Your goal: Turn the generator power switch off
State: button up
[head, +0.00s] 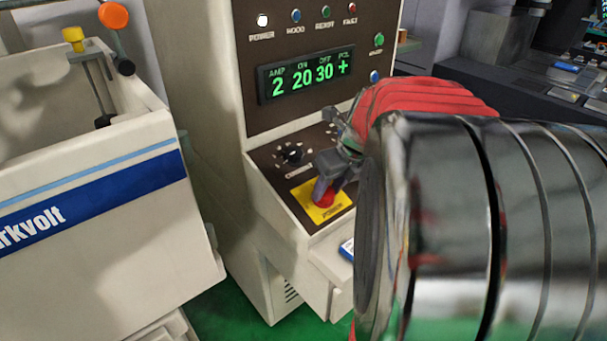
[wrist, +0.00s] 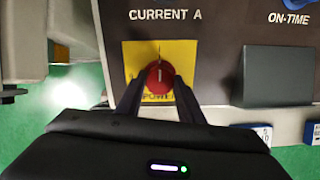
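The generator power switch is a red round knob (wrist: 159,77) with a white mark standing upright, on a yellow plate (wrist: 188,55). In the head view the red knob (head: 325,196) shows partly behind my gripper on the sloping panel. My gripper (wrist: 160,82) has one dark finger on each side of the knob, and I see no clear gap between fingers and knob. In the head view my gripper (head: 328,180) reaches down to the knob from the right. The POWER lamp (head: 262,20) is lit white, and the display (head: 305,78) shows green figures.
A black knob marked CURRENT (head: 292,153) sits just behind the yellow plate. A blue ON-TIME knob (wrist: 298,4) and a dark grey block (wrist: 277,75) lie to the right. A white tank with a blue stripe (head: 90,190) stands left. My arm covers the panel's right side.

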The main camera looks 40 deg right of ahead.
jog(key=c, duration=0.4)
jog(key=shift+d, duration=0.2)
jog(key=shift+c, duration=0.6)
jog(key=shift+a, duration=0.15)
jog(key=shift+n, duration=0.5)
jog(key=n, duration=1.2)
jog(key=shift+n+y, duration=0.3)
jog(key=n, duration=0.4)
jog(key=shift+n, duration=0.3)
